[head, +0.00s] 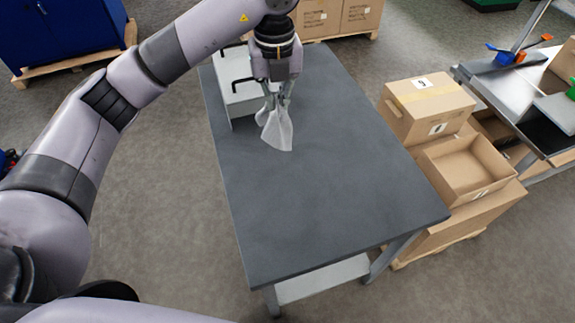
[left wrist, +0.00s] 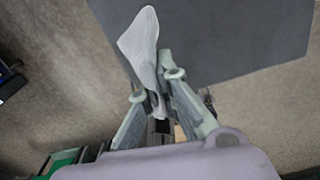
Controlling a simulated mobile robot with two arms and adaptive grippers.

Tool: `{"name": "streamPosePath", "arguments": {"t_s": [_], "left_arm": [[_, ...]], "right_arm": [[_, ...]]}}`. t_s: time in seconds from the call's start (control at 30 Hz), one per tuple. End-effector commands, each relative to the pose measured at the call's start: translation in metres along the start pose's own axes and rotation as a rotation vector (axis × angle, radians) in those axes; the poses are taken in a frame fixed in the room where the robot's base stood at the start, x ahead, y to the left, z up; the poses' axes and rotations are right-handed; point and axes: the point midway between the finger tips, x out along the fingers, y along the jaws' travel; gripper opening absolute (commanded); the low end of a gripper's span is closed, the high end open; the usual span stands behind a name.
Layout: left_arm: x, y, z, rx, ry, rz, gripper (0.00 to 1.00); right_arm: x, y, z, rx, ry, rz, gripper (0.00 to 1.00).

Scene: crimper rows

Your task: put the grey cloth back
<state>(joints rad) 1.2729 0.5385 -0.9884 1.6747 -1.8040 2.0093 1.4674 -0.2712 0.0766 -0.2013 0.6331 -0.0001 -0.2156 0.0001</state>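The grey cloth (head: 279,131) is pale and hangs in a narrow, crumpled shape from my left gripper (head: 276,96), over the far left part of the dark table. In the left wrist view the cloth (left wrist: 140,42) is pinched between the fingertips of the left gripper (left wrist: 156,86) and spreads beyond them. I cannot tell whether its lower end touches the table. A light grey box-like unit with dark handles (head: 240,92) stands at the far left of the table, just left of and behind the gripper, partly hidden by it. My right gripper is not in view.
The dark grey table (head: 330,205) is bare in its middle and front. Cardboard boxes (head: 425,105) stand against its right side. A metal workbench (head: 520,95) is further right. A blue cabinet (head: 70,35) and more cartons (head: 340,18) are behind.

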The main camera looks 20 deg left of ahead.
Motion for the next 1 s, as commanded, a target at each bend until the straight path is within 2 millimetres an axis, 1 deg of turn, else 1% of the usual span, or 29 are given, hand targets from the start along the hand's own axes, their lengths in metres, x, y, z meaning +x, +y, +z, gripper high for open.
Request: {"name": "streamPosePath", "arguments": {"t_s": [0.03,0.07,0.13,0.17,0.3,0.33,0.4,0.47,0.57,0.7,0.8,0.87,1.0], "left_arm": [[0.000,-0.001,-0.001,0.004,0.000,0.000,0.00],[0.001,-0.001,-0.001,0.005,0.000,0.000,0.00],[0.005,-0.002,-0.002,0.006,0.000,0.000,0.00],[0.008,-0.002,-0.002,0.006,0.001,0.000,0.00],[0.029,-0.002,-0.003,0.008,0.004,0.001,0.00],[0.034,-0.002,-0.003,0.007,0.004,0.001,0.00],[0.046,-0.001,-0.002,0.005,0.003,0.002,0.00],[0.059,-0.001,-0.002,0.005,0.003,0.003,0.00],[0.078,-0.001,-0.002,0.005,0.003,0.002,0.00],[0.106,-0.001,-0.002,0.005,0.004,0.002,0.00],[0.127,-0.001,-0.002,0.004,0.003,0.003,0.00],[0.139,-0.001,-0.003,0.005,0.004,0.003,0.00],[0.164,-0.001,-0.002,0.005,0.002,0.002,0.00]], "right_arm": [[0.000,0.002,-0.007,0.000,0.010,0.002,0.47],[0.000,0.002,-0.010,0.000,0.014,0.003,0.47],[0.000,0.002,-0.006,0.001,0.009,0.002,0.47],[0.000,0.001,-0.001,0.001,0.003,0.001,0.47],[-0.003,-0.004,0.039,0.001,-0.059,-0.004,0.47],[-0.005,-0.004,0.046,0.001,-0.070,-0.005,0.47],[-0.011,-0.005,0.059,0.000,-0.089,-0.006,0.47],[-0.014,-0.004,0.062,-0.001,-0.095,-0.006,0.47],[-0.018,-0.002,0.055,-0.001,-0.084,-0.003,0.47],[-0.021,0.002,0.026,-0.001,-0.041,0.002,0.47],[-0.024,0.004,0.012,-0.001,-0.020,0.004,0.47],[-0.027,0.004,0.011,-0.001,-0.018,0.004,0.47],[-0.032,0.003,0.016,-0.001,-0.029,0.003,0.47]]}}
